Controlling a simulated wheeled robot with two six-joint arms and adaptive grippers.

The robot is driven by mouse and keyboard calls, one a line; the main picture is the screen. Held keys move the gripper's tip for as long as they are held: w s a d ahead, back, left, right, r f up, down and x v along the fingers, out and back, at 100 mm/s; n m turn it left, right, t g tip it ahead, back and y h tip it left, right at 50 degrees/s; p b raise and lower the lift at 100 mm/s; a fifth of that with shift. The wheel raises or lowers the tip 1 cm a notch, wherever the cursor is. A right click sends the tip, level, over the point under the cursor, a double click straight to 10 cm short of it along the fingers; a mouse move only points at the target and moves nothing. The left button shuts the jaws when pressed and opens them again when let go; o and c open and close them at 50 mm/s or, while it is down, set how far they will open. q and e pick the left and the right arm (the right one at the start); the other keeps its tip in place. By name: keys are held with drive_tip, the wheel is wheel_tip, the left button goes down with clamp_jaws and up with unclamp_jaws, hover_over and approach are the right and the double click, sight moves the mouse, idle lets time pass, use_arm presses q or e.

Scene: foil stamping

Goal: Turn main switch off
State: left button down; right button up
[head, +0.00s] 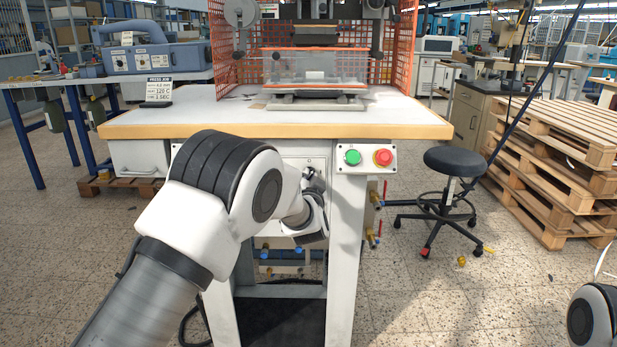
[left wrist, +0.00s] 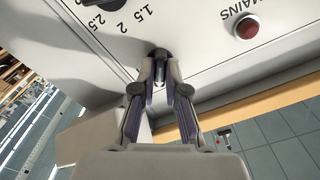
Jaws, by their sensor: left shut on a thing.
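In the left wrist view, my left gripper (left wrist: 160,68) is shut on a small black knob (left wrist: 158,52) on a light grey panel (left wrist: 190,45). The knob appears to be the main switch, as a red lamp (left wrist: 247,26) marked MAINS sits near it. The fingers cover most of the knob, so its turned position cannot be read. In the head view, my left gripper (head: 314,180) is against the front of the press bench, largely behind my own wrist. My right gripper is out of view.
A dark dial (left wrist: 95,3) with numbers is close by on the panel. A green button (head: 352,157) and a red button (head: 383,157) sit right of my arm. The bench top (head: 410,118) overhangs the panel. A stool (head: 455,162) and pallets (head: 560,150) stand at right.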

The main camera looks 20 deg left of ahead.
use_arm(q)
drive_tip(key=n, duration=0.3)
drive_tip(key=shift+b, duration=0.3)
drive_tip(key=n+b, duration=0.1)
drive_tip(key=n, duration=0.1)
drive_tip(key=shift+f+n, duration=0.15)
drive_tip(key=shift+n, duration=0.25)
drive_tip(key=c, duration=1.1)
unclamp_jaws()
drive_tip(key=v, duration=1)
